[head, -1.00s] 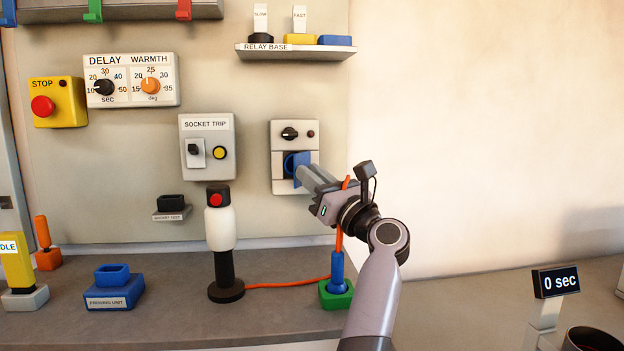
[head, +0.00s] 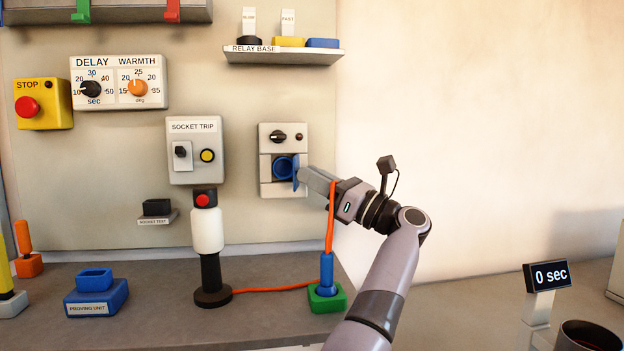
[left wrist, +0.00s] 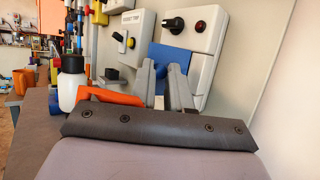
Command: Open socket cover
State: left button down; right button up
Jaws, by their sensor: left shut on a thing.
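The socket panel (head: 267,188) is a grey wall box with a black knob at the top and a round blue socket (head: 283,168) below. The blue socket cover (head: 295,172) is swung out from the panel on the socket's right side, and the socket face is exposed. My left gripper (head: 303,175) is at the cover, shut on it, with its arm coming from the lower right. In the left wrist view the blue cover (left wrist: 168,57) shows at the grey fingers (left wrist: 165,78). My right gripper is not in view.
An orange cable (head: 330,225) passes close to my left gripper and down to a blue plug (head: 326,272) in a green holder (head: 327,300). A white and black tool (head: 207,232) stands on the bench. The socket trip box (head: 194,150) is left of the panel.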

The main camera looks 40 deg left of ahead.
pick_arm(q)
jog(key=shift+w+d+n+g+h+p, duration=0.1)
jog(key=shift+w+n+g+h+p, duration=0.25)
jog(key=shift+g, duration=0.4)
jog(key=shift+w+n+g+h, duration=0.15)
jog(key=shift+n+g, duration=0.3)
jog(key=shift+g, duration=0.3)
jog(key=c, duration=1.1)
grip_release()
notch_tip(320, 180, up, 20)
jog(key=p, duration=1.2)
